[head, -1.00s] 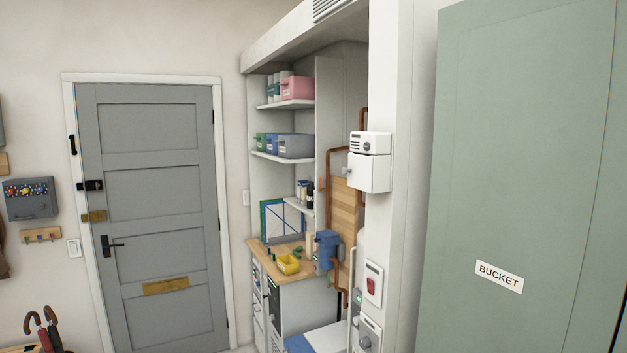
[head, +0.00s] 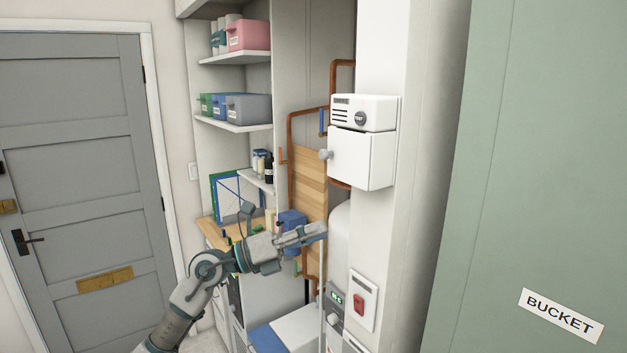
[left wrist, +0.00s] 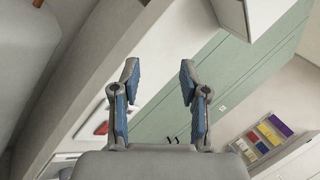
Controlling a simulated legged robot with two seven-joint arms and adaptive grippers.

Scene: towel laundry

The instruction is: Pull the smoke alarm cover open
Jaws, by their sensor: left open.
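The smoke alarm (head: 364,113) is a white box with slots and a dark round dial, fixed to the white wall post. Its cover (head: 362,158) is a white flap with a grey knob (head: 325,154) at its left, just below the dial part; it looks closed. My left gripper (head: 318,230) is open and empty, below and a little left of the knob, apart from it. In the left wrist view the two blue-padded fingers (left wrist: 158,82) stand apart with nothing between them. My right gripper is not in view.
A red switch plate (head: 361,302) is on the post below the alarm. Shelves with bins (head: 248,108) stand in the alcove to the left. A green cabinet (head: 540,180) marked BUCKET fills the right. A grey door (head: 75,170) is at far left.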

